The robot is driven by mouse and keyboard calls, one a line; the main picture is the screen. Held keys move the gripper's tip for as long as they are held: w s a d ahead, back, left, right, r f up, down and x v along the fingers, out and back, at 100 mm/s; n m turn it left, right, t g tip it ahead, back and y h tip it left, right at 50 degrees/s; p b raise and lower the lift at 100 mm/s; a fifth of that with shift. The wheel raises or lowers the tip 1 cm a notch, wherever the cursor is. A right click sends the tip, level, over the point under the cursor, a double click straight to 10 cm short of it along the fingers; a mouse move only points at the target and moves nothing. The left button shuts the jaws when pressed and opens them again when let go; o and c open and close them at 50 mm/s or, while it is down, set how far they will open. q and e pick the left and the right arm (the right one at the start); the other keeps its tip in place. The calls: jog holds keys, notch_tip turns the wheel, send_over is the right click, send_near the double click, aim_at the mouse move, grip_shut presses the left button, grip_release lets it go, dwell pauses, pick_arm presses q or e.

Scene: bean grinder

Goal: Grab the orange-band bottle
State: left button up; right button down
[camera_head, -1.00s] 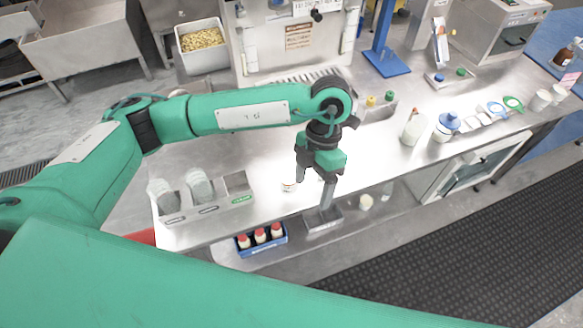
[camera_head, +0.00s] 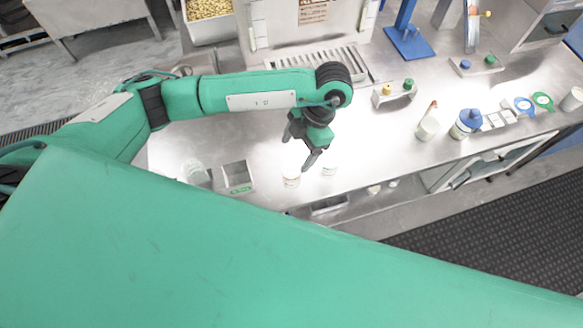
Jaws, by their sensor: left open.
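My left gripper (camera_head: 300,150) is open and empty, pointing down above the steel counter. Two small white bottles stand just below it. The left one (camera_head: 291,180) shows a faint orange-brown mark and is almost under the fingers. The right one (camera_head: 329,169) is beside the right finger, and any band colour on it is too small to tell. Neither bottle is between closed fingers. My right gripper is not in view.
A steel bin (camera_head: 238,177) and clear cups (camera_head: 195,173) are left of the bottles. A white bottle with an orange tip (camera_head: 427,127) and a blue-lidded jar (camera_head: 466,124) stand right. My green arm hides the lower front. The counter behind the bottles (camera_head: 385,150) is partly clear.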

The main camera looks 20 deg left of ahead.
aim_at(288, 163)
pick_arm(q)
jog(key=shift+s+a+f, duration=0.2)
jog(key=shift+s+f, duration=0.1)
jog(key=shift+f, duration=0.35)
jog(key=shift+a+f+p, duration=0.15)
jog(key=shift+f+p, duration=0.05)
jog(key=shift+p, duration=0.25)
jog(key=p+x, duration=0.2)
jog(key=x, duration=0.2)
jog(key=shift+w+a, duration=0.1)
jog(key=shift+f, duration=0.4)
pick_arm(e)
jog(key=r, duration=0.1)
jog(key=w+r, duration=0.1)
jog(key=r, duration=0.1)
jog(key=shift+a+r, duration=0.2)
pick_arm(q)
jog(key=shift+c, duration=0.8)
jog(key=c, duration=1.1)
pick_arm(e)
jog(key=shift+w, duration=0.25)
